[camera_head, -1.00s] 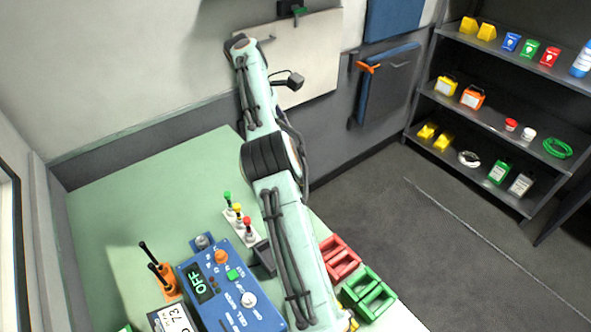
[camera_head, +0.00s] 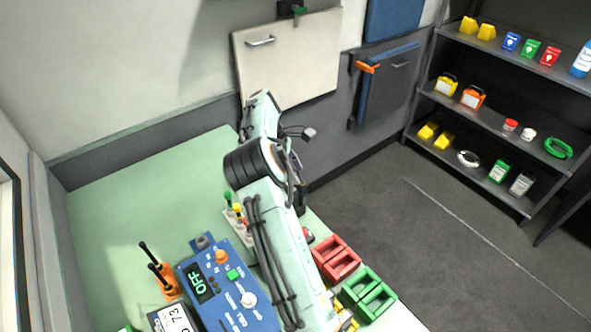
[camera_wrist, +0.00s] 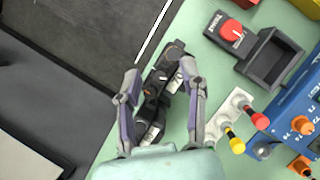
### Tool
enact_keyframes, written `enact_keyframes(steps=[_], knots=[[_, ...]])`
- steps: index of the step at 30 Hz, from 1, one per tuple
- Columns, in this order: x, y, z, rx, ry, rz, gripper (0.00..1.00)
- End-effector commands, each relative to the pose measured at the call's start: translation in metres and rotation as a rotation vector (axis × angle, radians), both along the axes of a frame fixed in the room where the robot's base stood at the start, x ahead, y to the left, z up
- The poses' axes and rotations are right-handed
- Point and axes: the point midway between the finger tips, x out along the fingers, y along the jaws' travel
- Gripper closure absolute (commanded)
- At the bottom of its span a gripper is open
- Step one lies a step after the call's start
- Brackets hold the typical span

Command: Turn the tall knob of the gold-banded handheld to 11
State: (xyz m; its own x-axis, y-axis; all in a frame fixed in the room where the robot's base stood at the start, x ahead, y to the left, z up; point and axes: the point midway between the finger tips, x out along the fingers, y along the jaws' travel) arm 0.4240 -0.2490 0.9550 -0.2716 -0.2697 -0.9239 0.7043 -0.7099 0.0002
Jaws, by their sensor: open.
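My gripper (camera_wrist: 161,70) is open in the wrist view, with one finger on each side of a group of black handheld-like devices on the green bench edge. One black device (camera_wrist: 170,54) with a pale label lies toward the fingertips, and another (camera_wrist: 148,126) is lower down between the fingers. I cannot make out a gold band or the tall knob, nor tell whether the fingers touch anything. In the head view my arm hides the gripper and these devices.
A blue panel (camera_head: 238,310) with an OFF display, an orange stand (camera_head: 171,290) with black rods and colored levers (camera_head: 228,199) occupy the bench. Red (camera_head: 340,262) and green trays (camera_head: 372,296) stand at its right edge. An empty black bin (camera_wrist: 272,59) and red-knob box (camera_wrist: 226,32) lie right of my gripper.

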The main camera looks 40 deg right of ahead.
Motion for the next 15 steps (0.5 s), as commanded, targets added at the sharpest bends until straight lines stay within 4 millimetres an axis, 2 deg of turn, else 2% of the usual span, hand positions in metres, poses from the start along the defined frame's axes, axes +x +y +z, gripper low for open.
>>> enact_keyframes(steps=[3, 4, 6, 8, 15], knots=[[0.0, 0.0, 0.0001, 0.0, 0.0, 0.0, 0.59], [0.0, 0.0, 0.0001, 0.0, 0.0, 0.0, 0.62], [0.0001, 0.0001, 0.0002, 0.0, 0.0, 0.0, 0.84], [0.0001, 0.0001, 0.0002, 0.0, 0.0, 0.0, 1.0], [0.0001, 0.0001, 0.0001, 0.0, 0.0, -0.001, 1.0]])
